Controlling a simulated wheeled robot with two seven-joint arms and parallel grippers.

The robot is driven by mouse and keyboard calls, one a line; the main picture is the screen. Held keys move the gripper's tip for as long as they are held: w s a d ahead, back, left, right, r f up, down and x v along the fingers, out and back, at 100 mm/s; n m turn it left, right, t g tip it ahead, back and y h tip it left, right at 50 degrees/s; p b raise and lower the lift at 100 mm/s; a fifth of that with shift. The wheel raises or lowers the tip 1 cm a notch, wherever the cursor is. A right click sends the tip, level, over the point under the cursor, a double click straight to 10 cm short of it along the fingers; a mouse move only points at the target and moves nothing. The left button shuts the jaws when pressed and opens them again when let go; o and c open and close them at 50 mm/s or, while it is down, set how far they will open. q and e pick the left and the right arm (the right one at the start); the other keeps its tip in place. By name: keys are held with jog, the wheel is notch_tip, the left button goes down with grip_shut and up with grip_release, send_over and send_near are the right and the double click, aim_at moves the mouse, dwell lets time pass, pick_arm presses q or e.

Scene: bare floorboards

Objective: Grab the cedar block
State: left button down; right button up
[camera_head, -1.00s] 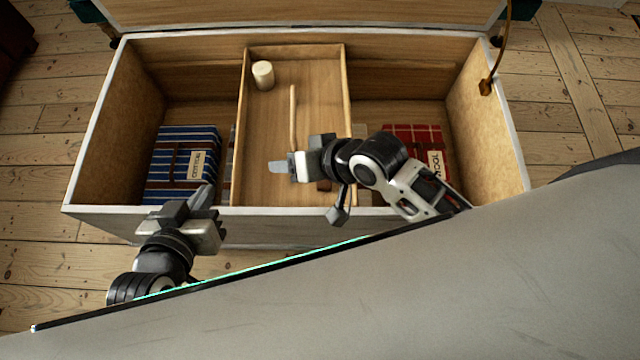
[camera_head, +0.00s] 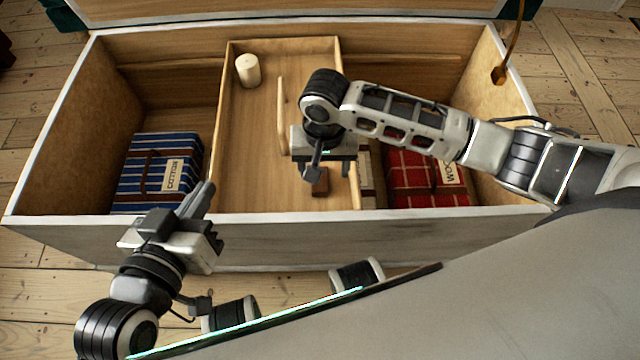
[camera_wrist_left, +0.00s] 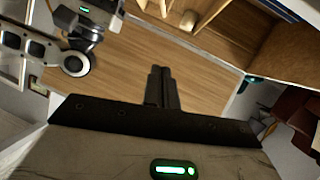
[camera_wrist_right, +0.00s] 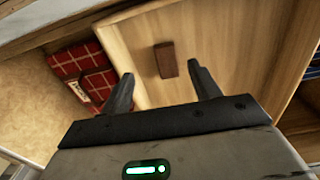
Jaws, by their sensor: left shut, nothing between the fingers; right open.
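The cedar block (camera_head: 320,183) is a small reddish-brown block lying in the wooden tray (camera_head: 240,130) set across the middle of the chest. The right wrist view shows the block (camera_wrist_right: 165,60) ahead of my right gripper (camera_wrist_right: 161,74), in line with the gap between its fingers and apart from them. My right gripper (camera_head: 325,168) is open and empty, pointing down over the tray, and partly covers the block in the head view. My left gripper (camera_head: 205,192) is shut and empty at the chest's front edge; its closed fingers also show in the left wrist view (camera_wrist_left: 161,75).
The chest's white-edged front wall (camera_head: 260,218) runs below the tray. A cream cylinder (camera_head: 247,70) and a thin wooden rod (camera_head: 282,115) are in the tray. A blue striped bundle (camera_head: 155,170) lies left; a red plaid bundle (camera_head: 425,180) lies right.

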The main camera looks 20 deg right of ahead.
jog(key=b, duration=0.1)
send_over(320, 190)
jog(key=f, duration=0.4)
jog(key=shift+s+d+f, duration=0.15)
jog(key=shift+s+d, duration=0.05)
jog(key=shift+d, duration=0.05)
jog(key=f+b, duration=0.3)
jog(key=f, duration=0.1)
jog(key=shift+w+a+f+b, duration=0.2)
jog(key=shift+f+b, duration=0.05)
jog(key=shift+b, duration=0.1)
jog(key=shift+f, duration=0.25)
pick_arm(q)
jog(key=shift+w+d+r+n+t+h, duration=0.25)
jog(key=shift+d+r+n+t+h, duration=0.55)
jog(key=shift+r+n+h, duration=0.15)
pick_arm(e)
jog(key=c, duration=1.1)
jog(key=shift+o, duration=0.2)
jog(key=shift+r, duration=0.1)
